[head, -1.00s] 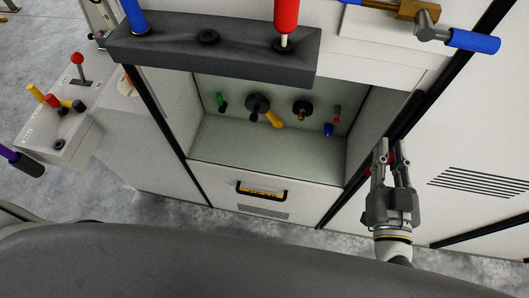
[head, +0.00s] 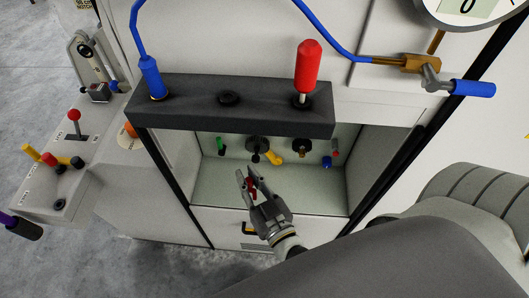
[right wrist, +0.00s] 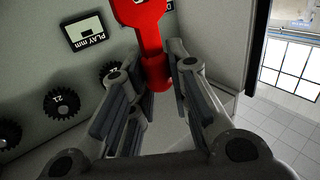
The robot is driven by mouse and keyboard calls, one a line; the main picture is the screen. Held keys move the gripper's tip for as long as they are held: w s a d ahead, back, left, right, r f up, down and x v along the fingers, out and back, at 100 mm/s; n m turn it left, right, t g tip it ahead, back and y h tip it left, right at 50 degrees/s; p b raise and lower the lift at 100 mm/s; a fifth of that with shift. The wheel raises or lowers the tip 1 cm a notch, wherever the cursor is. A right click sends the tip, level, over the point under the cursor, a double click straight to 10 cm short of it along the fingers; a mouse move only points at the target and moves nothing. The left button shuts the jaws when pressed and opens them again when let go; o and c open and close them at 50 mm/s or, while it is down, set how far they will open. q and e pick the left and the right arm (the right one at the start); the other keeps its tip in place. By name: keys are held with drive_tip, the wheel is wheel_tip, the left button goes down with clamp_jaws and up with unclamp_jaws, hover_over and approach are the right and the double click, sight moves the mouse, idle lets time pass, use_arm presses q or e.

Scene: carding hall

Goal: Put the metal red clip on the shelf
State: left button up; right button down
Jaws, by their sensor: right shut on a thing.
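My right gripper (head: 248,177) is in front of the lower opening of the machine, its fingers pointing up and a little left. It is shut on the metal red clip (head: 251,188), of which only a small red part shows between the fingers. In the right wrist view the clip (right wrist: 151,40) is large and red, with a wide end at the top and a round end between the fingers. The shelf (head: 315,190) is the pale floor of the recess, just behind and right of the gripper. My left gripper is not in view.
A dark ledge (head: 200,106) with a red handle (head: 307,68) overhangs the recess. Several knobs, including a yellow one (head: 274,157), line its back wall. Bare shelf floor shows to the right. A lever box (head: 62,165) stands at the left.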

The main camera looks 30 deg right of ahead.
wheel_tip(320, 180, down, 6)
drive_tip(key=s+a+p, duration=0.1)
drive_tip(key=a+p, duration=0.1)
drive_tip(key=a, duration=0.1)
drive_tip(key=w+d+f+b, duration=0.2)
drive_tip(key=w+f+b, duration=1.1)
drive_tip(key=b, duration=0.4)
drive_tip(key=shift+w+d+f, duration=0.25)
drive_tip(key=shift+d+f, duration=0.1)
drive_tip(key=shift+f, duration=0.25)
drive_tip(key=c, duration=1.4)
unclamp_jaws()
drive_tip(key=shift+o, duration=0.2)
drive_tip(key=shift+r, duration=0.15)
drive_tip(key=s, duration=1.2)
